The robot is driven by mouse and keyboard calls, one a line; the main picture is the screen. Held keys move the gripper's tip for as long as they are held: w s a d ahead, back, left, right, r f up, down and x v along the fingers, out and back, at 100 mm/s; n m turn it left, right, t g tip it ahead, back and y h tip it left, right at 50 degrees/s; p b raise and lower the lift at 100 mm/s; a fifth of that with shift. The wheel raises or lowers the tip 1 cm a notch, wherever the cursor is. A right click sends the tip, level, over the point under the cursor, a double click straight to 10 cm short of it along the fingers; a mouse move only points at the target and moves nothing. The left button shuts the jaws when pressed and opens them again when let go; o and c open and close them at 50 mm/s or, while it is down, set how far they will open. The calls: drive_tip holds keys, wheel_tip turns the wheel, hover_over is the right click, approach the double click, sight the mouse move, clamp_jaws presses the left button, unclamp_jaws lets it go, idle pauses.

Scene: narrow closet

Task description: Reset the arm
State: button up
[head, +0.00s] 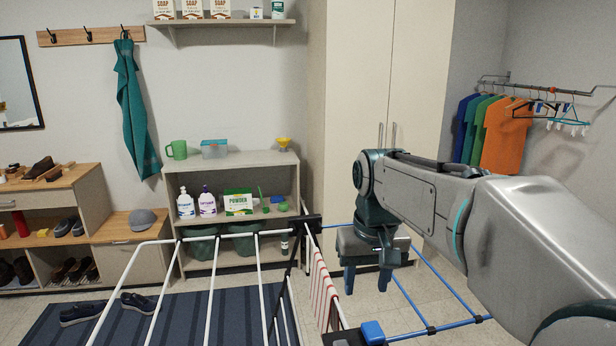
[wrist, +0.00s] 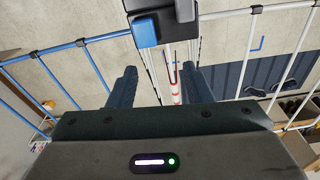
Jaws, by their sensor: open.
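My gripper (head: 368,278) hangs at the right of the head view with its fingers pointing down. It is open, and no object shows between its fingers. In the wrist view the two dark fingers (wrist: 160,88) stand apart, with the floor and a red-and-white striped cloth visible beyond them. In the head view the gripper is over the drying rack's blue-railed side (head: 447,283), to the right of the striped cloth (head: 320,285). I cannot tell how far it is above the rails.
The drying rack's white rails (head: 210,290) fill the lower middle. Behind stand a low shelf (head: 240,160) with bottles and a powder box, and a tall cabinet (head: 350,100). Clothes (head: 505,135) hang at the right. Shoes (head: 82,313) lie on a striped blue mat (head: 190,318).

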drive_tip(key=s+d+f+b, duration=0.2)
drive_tip(key=s+f, duration=0.5)
drive_tip(key=f, duration=0.1)
drive_tip(key=s+d+f+m+t+b, duration=0.1)
drive_tip(key=s+d+f, duration=0.1)
drive_tip(key=s+f, duration=0.5)
drive_tip(key=shift+s+d+f+t+b, duration=0.25)
drive_tip(key=shift+d+f+t+b, duration=0.05)
drive_tip(key=shift+d+f+b, duration=0.1)
drive_tip(key=shift+c, duration=1)
